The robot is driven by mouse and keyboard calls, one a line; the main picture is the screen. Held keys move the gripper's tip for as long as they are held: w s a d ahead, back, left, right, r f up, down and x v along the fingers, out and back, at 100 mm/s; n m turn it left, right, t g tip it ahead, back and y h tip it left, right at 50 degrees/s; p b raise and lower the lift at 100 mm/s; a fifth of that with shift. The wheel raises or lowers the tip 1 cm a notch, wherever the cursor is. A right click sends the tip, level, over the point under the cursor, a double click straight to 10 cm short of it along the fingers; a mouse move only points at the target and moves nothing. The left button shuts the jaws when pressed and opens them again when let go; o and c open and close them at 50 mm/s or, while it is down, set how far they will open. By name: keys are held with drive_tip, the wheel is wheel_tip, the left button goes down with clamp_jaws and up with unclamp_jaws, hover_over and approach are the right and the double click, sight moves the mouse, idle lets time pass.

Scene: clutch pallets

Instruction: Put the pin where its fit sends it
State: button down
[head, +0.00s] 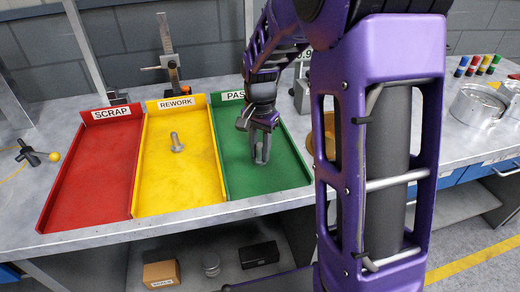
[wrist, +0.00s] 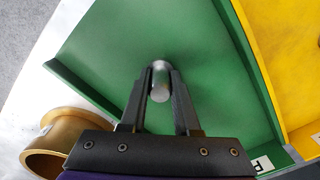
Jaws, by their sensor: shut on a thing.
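My gripper (head: 262,150) is over the green PASS tray (head: 290,178), fingers pointing down. In the wrist view it is shut on a silver, round-ended pin (wrist: 160,82), held between the fingertips above the green floor. Whether the pin touches the floor I cannot tell. The yellow REWORK tray (head: 180,190) stands left of the green one, with another grey metal pin (head: 176,142), wider at its base, standing in it. The red SCRAP tray (head: 90,185) is at the far left and empty.
A brass flanged ring (wrist: 55,150) lies beside the green tray, close to my gripper in the wrist view. A height gauge (head: 168,50) stands behind the yellow tray. Metal cylinders (head: 478,108) and coloured small pieces (head: 478,65) are at the right.

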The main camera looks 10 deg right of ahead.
sight(260, 145)
drive_tip(key=c, duration=0.6)
unclamp_jaws()
drive_tip(key=shift+c, duration=0.2)
wheel_tip(260, 145, up, 12)
drive_tip(key=p, duration=0.2)
drive_tip(key=shift+r, duration=0.15)
